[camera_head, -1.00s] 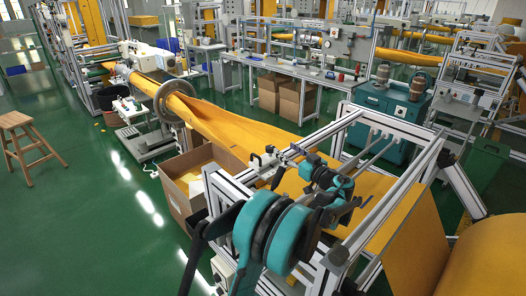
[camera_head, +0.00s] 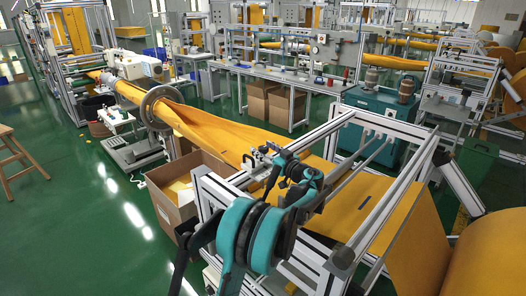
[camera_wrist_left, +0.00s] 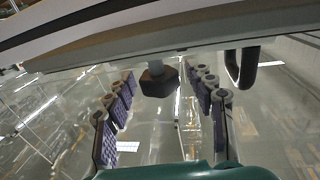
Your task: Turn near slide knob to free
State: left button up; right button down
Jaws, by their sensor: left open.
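A dark faceted knob (camera_wrist_left: 158,82) on a short grey stem hangs under a pale rail in the left wrist view. I take it for the near slide knob. My left gripper (camera_wrist_left: 168,100) is open, with its purple-padded fingers on either side of the knob; I see no contact. In the head view my left gripper (camera_head: 280,166) is at the frame's near rail, beside the small slide fittings (camera_head: 257,158). The knob itself is hidden or too small to tell there. My right gripper is not in view.
The aluminium frame (camera_head: 340,232) surrounds the gripper's work area, with orange felt (camera_head: 362,198) running through it. A black loop handle (camera_wrist_left: 246,72) hangs right of the knob. A cardboard box (camera_head: 168,208) stands left of the frame.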

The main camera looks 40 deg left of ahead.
pick_arm(q)
jog(key=shift+a, duration=0.1)
jog(key=c, duration=1.2)
jog(key=shift+w+n+g, duration=0.1)
jog(key=shift+n+g, duration=0.3)
jog(key=shift+g, duration=0.2)
jog(key=n+g+p, duration=0.1)
jog(key=g, duration=0.2)
jog(key=n+g+p, duration=0.1)
jog(key=n+g, duration=0.1)
jog(key=shift+r+n+g, duration=0.15)
jog(key=shift+n+g, duration=0.15)
jog(key=shift+g, duration=0.1)
jog(key=shift+n+g+h+p, duration=0.5)
jog(key=shift+n+g+p, duration=1.15)
jog(key=shift+g, duration=0.85)
